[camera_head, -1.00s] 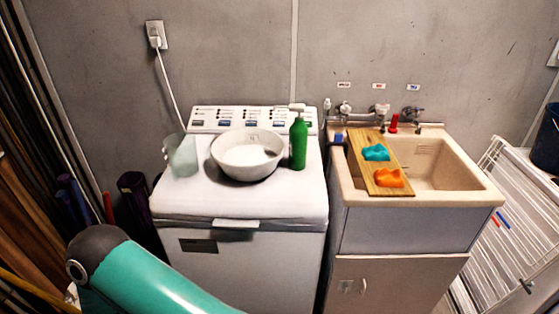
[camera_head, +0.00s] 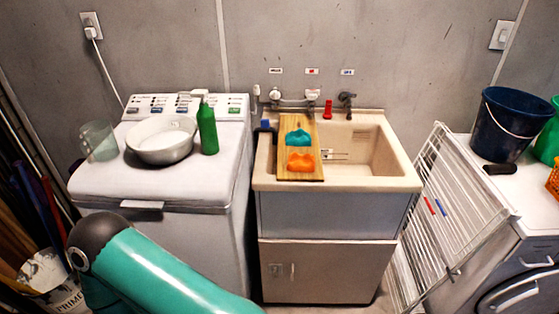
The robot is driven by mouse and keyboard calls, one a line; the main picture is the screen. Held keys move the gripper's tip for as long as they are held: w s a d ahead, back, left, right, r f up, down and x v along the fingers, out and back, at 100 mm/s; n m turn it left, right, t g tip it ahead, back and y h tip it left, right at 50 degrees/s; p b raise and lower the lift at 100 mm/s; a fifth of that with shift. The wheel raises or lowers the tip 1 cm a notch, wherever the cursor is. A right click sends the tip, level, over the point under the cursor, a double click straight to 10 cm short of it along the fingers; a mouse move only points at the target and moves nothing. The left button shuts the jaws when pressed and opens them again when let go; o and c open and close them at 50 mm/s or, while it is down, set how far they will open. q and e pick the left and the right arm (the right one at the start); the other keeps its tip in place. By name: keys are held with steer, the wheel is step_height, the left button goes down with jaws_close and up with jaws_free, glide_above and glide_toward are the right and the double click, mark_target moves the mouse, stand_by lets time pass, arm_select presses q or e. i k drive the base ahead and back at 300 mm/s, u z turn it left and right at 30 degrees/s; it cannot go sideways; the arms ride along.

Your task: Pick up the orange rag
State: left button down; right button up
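The orange rag (camera_head: 301,162) lies crumpled near the front end of a wooden board (camera_head: 287,129). The board lies across the left part of the beige sink (camera_head: 400,182). A teal rag (camera_head: 298,138) lies on the board just behind the orange one. A teal and dark grey link of my arm shows at the lower left. Neither of my grippers is in view, and nothing touches the orange rag.
Left of the sink, a white washing machine (camera_head: 130,190) holds a white bowl (camera_head: 161,140), a clear jug (camera_head: 98,141) and a green bottle (camera_head: 207,127). A white drying rack (camera_head: 450,210) leans right of the sink. A dark blue bucket (camera_head: 505,122) stands on the machine at the right.

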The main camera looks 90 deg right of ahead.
mark_target(306, 163)
steer(key=k, duration=0.65)
steer(key=u, duration=1.35)
steer(key=i, duration=0.15)
steer(key=z, duration=3.3)
steer(key=i, duration=0.45)
steer(key=z, duration=0.1)
steer(key=i, duration=0.4)
steer(key=u, duration=0.3)
steer(key=k, duration=0.85)
steer(key=z, duration=0.2)
steer(key=i, duration=0.85)
steer(key=u, duration=0.1)
